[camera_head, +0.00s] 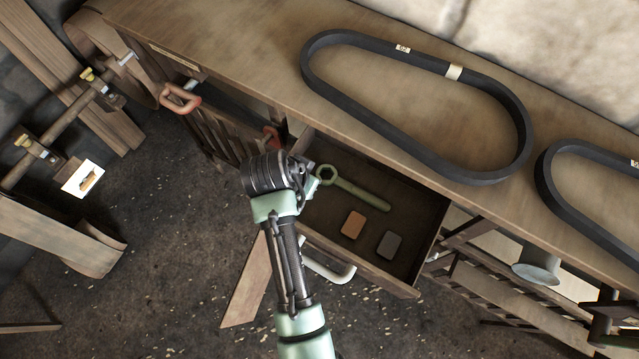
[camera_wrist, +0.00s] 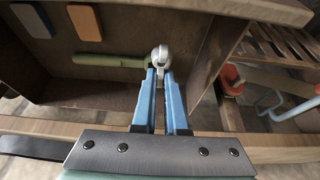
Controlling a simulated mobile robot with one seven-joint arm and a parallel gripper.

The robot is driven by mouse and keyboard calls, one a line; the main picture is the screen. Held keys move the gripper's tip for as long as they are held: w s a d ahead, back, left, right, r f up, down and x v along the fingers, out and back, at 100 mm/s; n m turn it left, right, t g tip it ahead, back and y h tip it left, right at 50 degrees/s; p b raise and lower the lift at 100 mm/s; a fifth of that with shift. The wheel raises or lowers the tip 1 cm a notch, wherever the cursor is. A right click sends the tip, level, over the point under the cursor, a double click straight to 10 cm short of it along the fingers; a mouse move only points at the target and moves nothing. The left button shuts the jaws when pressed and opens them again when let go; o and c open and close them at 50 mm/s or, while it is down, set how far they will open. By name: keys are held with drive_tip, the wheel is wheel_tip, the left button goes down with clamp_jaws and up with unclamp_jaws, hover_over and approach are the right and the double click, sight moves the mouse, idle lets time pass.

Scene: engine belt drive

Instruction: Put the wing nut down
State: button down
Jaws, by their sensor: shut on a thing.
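My gripper (camera_wrist: 163,76) is shut on the wing nut (camera_wrist: 160,56), a small silvery piece with a round end at its blue fingertips. In the wrist view they are over the open drawer (camera_wrist: 120,97), near one of its side walls. A green wrench (camera_wrist: 108,60) lies in the drawer, and part of it is hidden behind the wing nut. I cannot tell how high the nut is above the drawer floor. In the head view my gripper (camera_head: 309,182) is at the drawer's left end, and my wrist hides the wing nut.
An orange-brown block (camera_head: 353,224) and a grey block (camera_head: 389,245) lie in the drawer, with bare floor around them. Two black belts (camera_head: 320,75) (camera_head: 549,190) lie on the bench top (camera_head: 250,65). A red-handled clamp (camera_head: 181,99) hangs left of the drawer.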

drive_tip(key=shift+f+p, duration=0.3)
drive_tip(key=shift+f, duration=3.55)
drive_tip(key=shift+f, duration=0.2)
drive_tip(key=c, duration=1)
unclamp_jaws()
drive_tip(key=shift+r, duration=0.1)
drive_tip(key=shift+o, duration=0.2)
drive_tip(key=v, duration=1.2)
drive_tip(key=shift+r, duration=0.2)
drive_tip(key=shift+w, duration=0.1)
